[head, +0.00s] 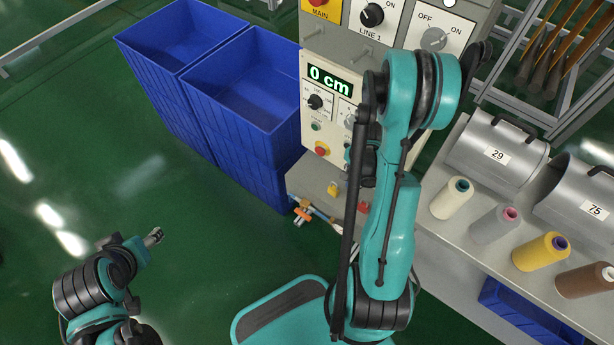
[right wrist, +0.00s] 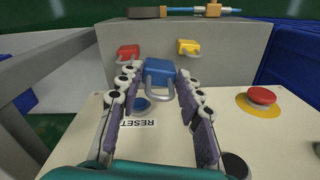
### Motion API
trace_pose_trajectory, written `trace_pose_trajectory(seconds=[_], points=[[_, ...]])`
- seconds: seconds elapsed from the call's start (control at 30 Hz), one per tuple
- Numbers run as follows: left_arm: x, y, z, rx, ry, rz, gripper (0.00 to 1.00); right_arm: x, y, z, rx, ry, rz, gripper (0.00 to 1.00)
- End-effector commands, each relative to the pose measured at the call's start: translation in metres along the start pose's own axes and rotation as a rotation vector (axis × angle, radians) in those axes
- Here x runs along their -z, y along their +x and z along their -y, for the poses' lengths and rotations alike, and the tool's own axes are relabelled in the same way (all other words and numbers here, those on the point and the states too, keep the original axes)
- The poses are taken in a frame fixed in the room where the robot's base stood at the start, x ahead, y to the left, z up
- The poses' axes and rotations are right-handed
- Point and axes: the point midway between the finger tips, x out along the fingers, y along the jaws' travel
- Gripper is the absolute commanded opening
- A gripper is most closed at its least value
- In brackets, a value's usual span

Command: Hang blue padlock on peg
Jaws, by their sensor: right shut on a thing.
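The blue padlock (right wrist: 160,68) sits between the fingertips of my right gripper (right wrist: 158,78) in the right wrist view. The gripper is shut on it, with the grey shackle towards the camera, above the cream panel face near the RESET button (right wrist: 141,104). In the head view my right arm covers the padlock and most of that gripper.
A yellow padlock (head: 333,190) and a red padlock (head: 363,207) are on the grey ledge below the panel. Blue crates (head: 245,85) stand left of the panel. Thread cones (head: 452,198) and grey bins (head: 497,153) are on the right-hand bench. Open green floor lies left.

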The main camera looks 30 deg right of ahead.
Motion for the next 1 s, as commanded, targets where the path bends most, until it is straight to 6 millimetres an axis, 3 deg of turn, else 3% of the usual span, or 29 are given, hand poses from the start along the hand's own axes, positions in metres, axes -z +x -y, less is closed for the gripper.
trace_pose_trajectory(seconds=[0.13, 0.47, 0.6, 1.0], points=[[0.000, 0.000, 0.000, 0.000, 0.000, 0.000, 0.56, 0.006, 0.004, -0.010, 0.001, 0.065, -0.002, 0.02], [0.002, -0.003, 0.000, 0.000, 0.000, 0.000, 0.56, 0.005, 0.003, -0.004, 0.001, 0.062, -0.002, 0.02], [0.009, -0.013, 0.000, 0.000, 0.000, 0.000, 0.56, -0.003, 0.001, 0.024, 0.001, 0.056, -0.002, 0.02], [-0.005, 0.008, 0.000, 0.000, 0.000, 0.000, 0.56, -0.028, 0.011, 0.132, 0.001, 0.058, -0.002, 0.02]])
